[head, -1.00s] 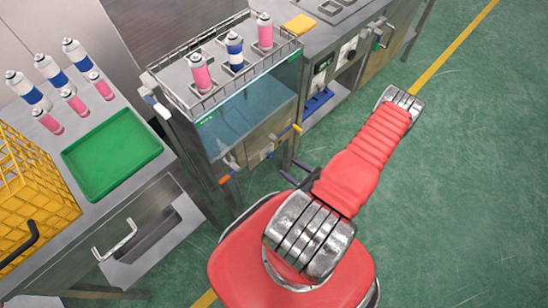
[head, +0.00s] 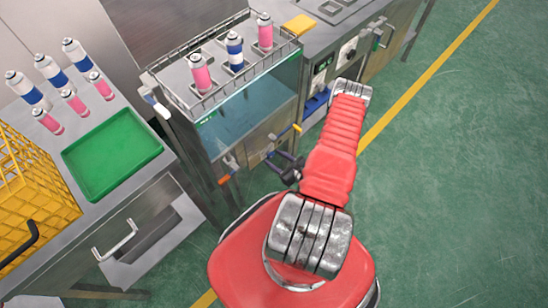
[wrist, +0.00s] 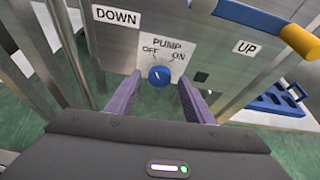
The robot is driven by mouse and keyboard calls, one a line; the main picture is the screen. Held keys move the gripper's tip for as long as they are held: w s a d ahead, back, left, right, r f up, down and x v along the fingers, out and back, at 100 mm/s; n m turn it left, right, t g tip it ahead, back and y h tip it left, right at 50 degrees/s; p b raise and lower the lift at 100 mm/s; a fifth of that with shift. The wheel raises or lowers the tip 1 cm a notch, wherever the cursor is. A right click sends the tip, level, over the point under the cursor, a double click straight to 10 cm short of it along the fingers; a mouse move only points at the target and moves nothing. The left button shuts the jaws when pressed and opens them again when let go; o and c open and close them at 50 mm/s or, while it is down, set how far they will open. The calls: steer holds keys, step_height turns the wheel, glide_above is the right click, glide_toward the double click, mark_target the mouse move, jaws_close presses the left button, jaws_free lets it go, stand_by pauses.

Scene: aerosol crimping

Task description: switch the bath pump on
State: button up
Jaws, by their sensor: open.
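The blue pump knob (wrist: 159,75) is on the steel front panel, below the printed words PUMP, OFF and ON. Its small light mark seems to point up and left, towards OFF. My gripper (wrist: 160,86) is open, with one purple finger on each side of the knob. I cannot tell whether the fingers touch it. In the head view my gripper (head: 279,164) is low in front of the water bath (head: 235,115), and the knob cannot be made out there. The bath holds clear water under a wire-railed rack.
A blue lever with an orange end (wrist: 270,25) juts out at the upper right of the wrist view, near the UP label. A blue tray (wrist: 277,101) lies at the right. Cans stand on the bath rack. Green floor is open at the right.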

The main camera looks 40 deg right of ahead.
steer(key=shift+x, duration=0.75)
steer(key=shift+c, duration=0.6)
steer(key=c, duration=0.9)
